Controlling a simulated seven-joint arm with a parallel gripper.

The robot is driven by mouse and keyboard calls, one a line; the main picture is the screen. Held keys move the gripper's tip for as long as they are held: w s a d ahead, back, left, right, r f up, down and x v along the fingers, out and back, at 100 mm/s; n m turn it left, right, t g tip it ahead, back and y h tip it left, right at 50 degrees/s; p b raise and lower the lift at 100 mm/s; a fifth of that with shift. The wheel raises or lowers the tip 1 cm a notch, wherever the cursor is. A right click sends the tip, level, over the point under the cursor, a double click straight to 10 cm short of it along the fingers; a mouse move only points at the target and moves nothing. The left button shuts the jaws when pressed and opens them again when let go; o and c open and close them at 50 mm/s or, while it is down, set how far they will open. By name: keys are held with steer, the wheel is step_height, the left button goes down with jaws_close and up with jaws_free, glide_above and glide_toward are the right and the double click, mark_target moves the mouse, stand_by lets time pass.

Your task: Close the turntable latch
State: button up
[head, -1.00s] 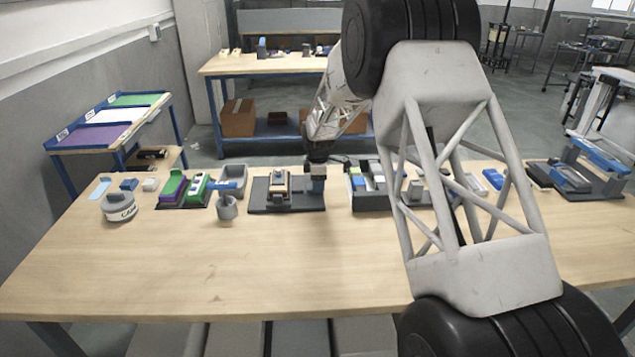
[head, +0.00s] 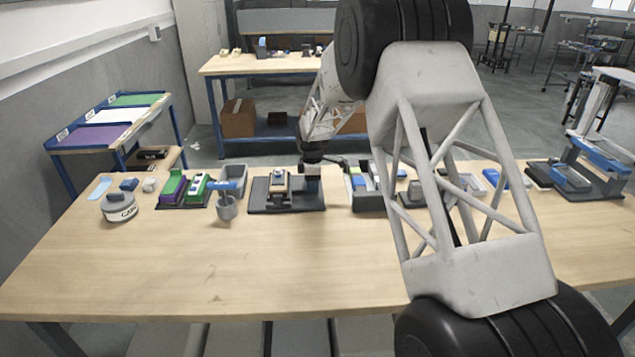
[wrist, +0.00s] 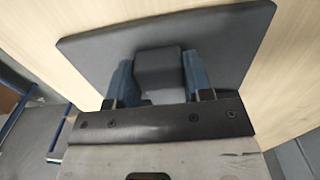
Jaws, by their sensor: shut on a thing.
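The mechanism under my arm has a dark base plate (head: 258,205) on the table, with a tan block with a light top (head: 279,184) standing on its left half. I take this to be the turntable latch, but its moving part is too small to make out. My gripper (head: 313,177) is over the right half of the plate, to the right of the tan block. In the wrist view, its blue fingers (wrist: 158,84) are shut on a dark grey block (wrist: 158,66) that stands over the dark plate. The underside of that block is hidden.
A compartment tray (head: 368,202) is close on the right. A blue-railed fixture (head: 572,178) is at the far right. The front of the table (head: 200,270) is clear.

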steer(key=shift+a, duration=0.1)
steer(key=o, duration=0.6)
steer(key=shift+o, duration=0.2)
steer(key=shift+r, duration=0.15)
steer(key=shift+r, duration=3.35)
